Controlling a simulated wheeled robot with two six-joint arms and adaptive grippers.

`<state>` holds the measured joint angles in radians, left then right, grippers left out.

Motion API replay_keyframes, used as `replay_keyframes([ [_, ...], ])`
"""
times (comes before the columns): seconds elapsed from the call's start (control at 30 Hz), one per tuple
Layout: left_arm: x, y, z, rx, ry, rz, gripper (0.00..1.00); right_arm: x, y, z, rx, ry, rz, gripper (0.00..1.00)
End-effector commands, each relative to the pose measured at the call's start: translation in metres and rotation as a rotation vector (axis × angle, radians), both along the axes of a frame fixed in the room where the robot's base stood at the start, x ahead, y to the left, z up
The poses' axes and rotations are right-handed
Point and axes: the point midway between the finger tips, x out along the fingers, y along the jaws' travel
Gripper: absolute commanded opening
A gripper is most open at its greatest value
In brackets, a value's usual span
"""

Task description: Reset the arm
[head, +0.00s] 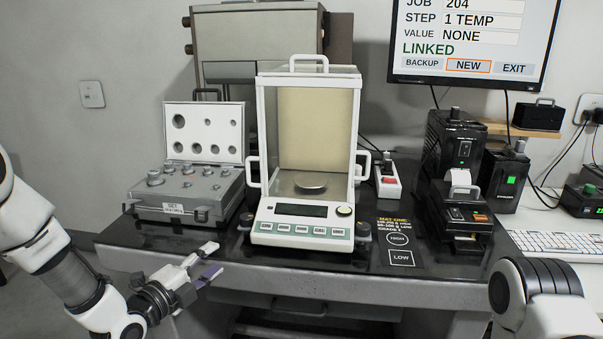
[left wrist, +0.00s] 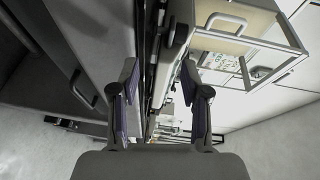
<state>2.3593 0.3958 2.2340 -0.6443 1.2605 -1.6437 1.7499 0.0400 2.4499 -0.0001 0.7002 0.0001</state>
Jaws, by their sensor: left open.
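My left gripper (head: 209,262) is open and empty, in front of the dark table's front edge, to the lower left of the balance. In the left wrist view its two fingers (left wrist: 160,85) are spread with nothing between them. My left arm comes in from the left edge of the head view. Part of my right arm shows at the lower right of the head view, but its gripper is out of view.
A glass-walled balance (head: 303,228) stands mid-table (head: 280,278). An open weight case (head: 200,215) is left of it. Black devices (head: 460,205), a keyboard (head: 560,243) and a monitor (head: 470,78) are at the right. Mat labels HIGH and LOW (head: 402,258) lie near the front edge.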

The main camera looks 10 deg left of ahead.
Motion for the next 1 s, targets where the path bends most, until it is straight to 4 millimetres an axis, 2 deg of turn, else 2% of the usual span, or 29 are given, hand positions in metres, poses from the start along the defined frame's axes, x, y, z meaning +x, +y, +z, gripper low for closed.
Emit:
replay_keyframes([
  [0.07,-0.01,-0.005,-0.043,-0.086,0.165,0.029,0.46,0.0,0.0,0.0,0.0,0.0,0.0,0.4],
  [0.17,-0.039,-0.01,-0.116,-0.258,0.467,0.13,0.46,0.0,0.0,0.0,0.0,0.0,0.0,0.4],
  [0.2,-0.057,-0.011,-0.149,-0.335,0.602,0.195,0.46,0.0,0.0,0.0,0.0,0.0,0.0,0.4],
  [0.27,-0.089,-0.012,-0.193,-0.448,0.792,0.314,0.46,0.0,0.0,0.0,0.0,0.0,0.0,0.4],
  [0.3,-0.111,-0.012,-0.219,-0.515,0.905,0.405,0.46,0.0,0.0,0.0,0.0,0.0,0.0,0.4],
  [0.4,-0.167,-0.01,-0.268,-0.655,1.126,0.64,0.46,0.0,0.0,0.0,0.0,0.0,0.0,0.4],
  [0.5,-0.218,-0.008,-0.301,-0.754,1.275,0.871,0.46,0.0,0.0,0.0,0.0,0.0,0.0,0.4],
  [0.6,-0.268,-0.005,-0.323,-0.827,1.374,1.103,0.46,0.0,0.0,0.0,0.0,0.0,0.0,0.4],
  [0.77,-0.344,0.0,-0.343,-0.904,1.448,1.488,0.46,0.0,0.0,0.0,0.0,0.0,0.0,0.4],
  [0.8,-0.342,0.001,-0.315,-0.916,1.442,1.494,0.46,-0.001,0.0,0.026,0.0,0.002,0.0,0.4],
  [1.0,-0.339,0.001,-0.249,-0.916,1.441,1.483,0.46,0.0,0.0,0.093,0.0,-0.001,0.0,0.4],
])
